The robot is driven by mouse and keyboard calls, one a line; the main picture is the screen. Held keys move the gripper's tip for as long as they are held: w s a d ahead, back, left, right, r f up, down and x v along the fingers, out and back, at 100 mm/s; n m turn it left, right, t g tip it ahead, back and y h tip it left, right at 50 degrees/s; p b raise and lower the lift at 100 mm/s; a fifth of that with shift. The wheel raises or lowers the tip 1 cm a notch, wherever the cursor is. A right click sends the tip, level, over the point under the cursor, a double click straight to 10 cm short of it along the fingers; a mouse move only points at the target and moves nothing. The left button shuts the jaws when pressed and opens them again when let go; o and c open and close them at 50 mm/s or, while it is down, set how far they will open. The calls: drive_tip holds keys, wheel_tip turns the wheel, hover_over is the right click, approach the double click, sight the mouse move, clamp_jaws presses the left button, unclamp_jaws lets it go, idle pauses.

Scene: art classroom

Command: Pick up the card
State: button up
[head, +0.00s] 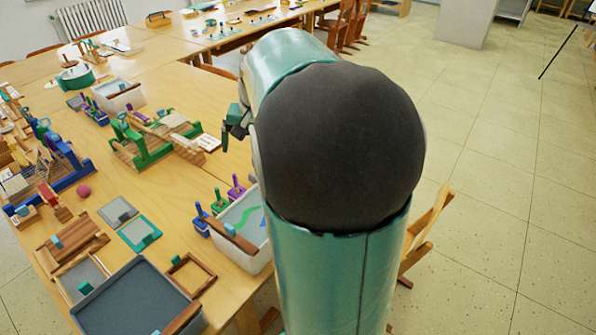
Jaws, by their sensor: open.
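A small pale card (208,142) with faint marks lies at the right end of the green-framed wooden loom (152,140), near the table's right edge. I cannot read what is on it. My gripper (230,133) is just right of and slightly above the card in the picture, with its fingers apart and nothing visible between them. My own arm hides part of the gripper. I cannot tell how high the gripper is above the card.
The wooden table (165,82) is crowded. A blue loom (60,165), a pinkish ball (84,191), a grey tray (135,300) and a pale bin (262,262) stand nearby. A wooden chair (427,235) is right of my arm. The floor (500,180) at right is clear.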

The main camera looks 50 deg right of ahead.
drive_tip(key=s+d+f+m+g, duration=0.1)
drive_tip(key=d+f+m, duration=0.1)
drive_tip(key=d+f, duration=0.45)
drive_tip(key=d+f+m+g, duration=0.1)
drive_tip(key=d+f+m, duration=0.2)
drive_tip(key=d, duration=0.7)
drive_tip(key=s+d+f+m+g, duration=0.15)
drive_tip(key=d+f, duration=0.25)
drive_tip(key=d, duration=0.5)
drive_tip(key=shift+t+h, duration=0.3)
drive_tip(key=shift+t, duration=0.05)
drive_tip(key=f, duration=0.8)
drive_tip(key=shift+w+a+f, duration=0.25)
drive_tip(key=shift+w, duration=0.1)
drive_tip(key=f, duration=0.5)
drive_tip(key=shift+w+f, duration=0.15)
drive_tip(key=shift+w, duration=0.1)
drive_tip(key=c, duration=0.9)
